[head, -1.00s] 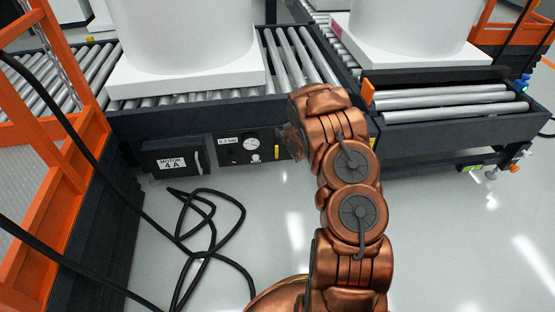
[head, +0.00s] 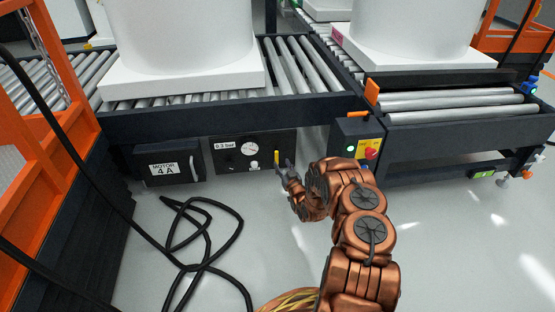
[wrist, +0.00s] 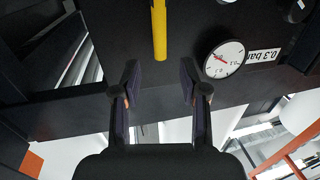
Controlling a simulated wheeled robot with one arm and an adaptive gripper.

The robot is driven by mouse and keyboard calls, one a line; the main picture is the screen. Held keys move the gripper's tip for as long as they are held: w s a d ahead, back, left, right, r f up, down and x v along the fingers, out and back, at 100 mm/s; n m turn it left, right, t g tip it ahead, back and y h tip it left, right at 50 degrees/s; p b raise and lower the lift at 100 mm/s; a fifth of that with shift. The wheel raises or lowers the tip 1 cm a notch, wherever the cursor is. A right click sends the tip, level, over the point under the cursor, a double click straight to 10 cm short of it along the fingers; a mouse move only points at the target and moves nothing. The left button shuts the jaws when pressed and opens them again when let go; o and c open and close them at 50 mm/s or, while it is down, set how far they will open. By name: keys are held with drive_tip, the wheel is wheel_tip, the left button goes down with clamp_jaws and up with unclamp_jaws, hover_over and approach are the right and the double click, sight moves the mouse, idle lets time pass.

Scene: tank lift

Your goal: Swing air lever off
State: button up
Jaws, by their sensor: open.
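The yellow air lever (head: 277,159) stands upright at the right end of the black air panel (head: 225,160), under the conveyor. In the wrist view the lever (wrist: 159,30) comes down from the top edge, in line with the gap between my fingers. My gripper (head: 284,168) is open and empty, close to the lever at its lower right in the head view. In the wrist view its two fingers (wrist: 160,85) are apart, with the lever's visible end beyond the fingertips. I see no contact. The lever's other end is outside the wrist view.
A pressure gauge (head: 249,148) labelled 0.3 bar and a pale knob (head: 254,165) sit left of the lever. A control box (head: 358,139) with a red button is to the right. The motor 4A box (head: 168,164) is left. Black cable (head: 205,235) lies coiled on the floor.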

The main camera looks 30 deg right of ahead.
sight(277, 156)
drive_tip(key=b+x, duration=0.2)
drive_tip(key=x, duration=0.3)
drive_tip(key=shift+f, duration=0.1)
drive_tip(key=shift+x, duration=0.75)
clamp_jaws()
